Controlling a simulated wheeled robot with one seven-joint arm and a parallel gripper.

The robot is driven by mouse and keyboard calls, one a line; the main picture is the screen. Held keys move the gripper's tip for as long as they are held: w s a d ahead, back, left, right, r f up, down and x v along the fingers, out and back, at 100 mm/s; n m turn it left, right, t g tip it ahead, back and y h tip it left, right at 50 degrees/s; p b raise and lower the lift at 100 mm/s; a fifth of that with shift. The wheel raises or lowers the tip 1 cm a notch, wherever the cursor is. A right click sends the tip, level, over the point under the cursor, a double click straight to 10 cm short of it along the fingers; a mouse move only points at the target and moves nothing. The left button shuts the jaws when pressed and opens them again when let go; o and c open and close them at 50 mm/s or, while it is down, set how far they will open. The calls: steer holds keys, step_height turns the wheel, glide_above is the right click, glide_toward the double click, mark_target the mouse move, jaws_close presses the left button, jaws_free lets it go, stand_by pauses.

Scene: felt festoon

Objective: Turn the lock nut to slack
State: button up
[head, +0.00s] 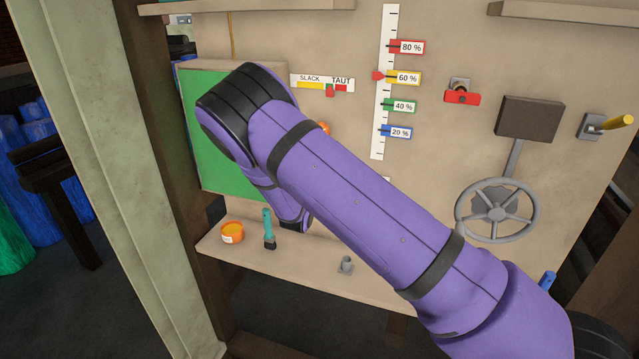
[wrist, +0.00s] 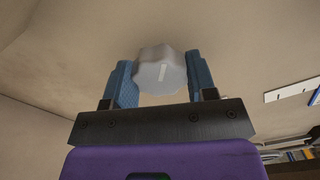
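In the head view my purple arm hides the nut and my gripper. The slack-to-taut gauge (head: 310,84) is on the board, and its red pointer (head: 330,91) stands on the TAUT side, right of the yellow band.
A green panel (head: 208,140) lies behind my arm. A percent scale (head: 387,130), a red-handled fitting (head: 462,98), a grey handwheel (head: 497,210) and a yellow-tipped lever (head: 615,123) are on the board. An orange tub (head: 232,232) and a teal-handled brush (head: 268,228) stand on the lower shelf.

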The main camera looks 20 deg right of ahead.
steer(key=o, duration=0.4)
steer(key=shift+s+a, duration=0.1)
steer(key=v, duration=1)
steer(key=shift+s+a, duration=0.15)
steer(key=shift+s, duration=0.1)
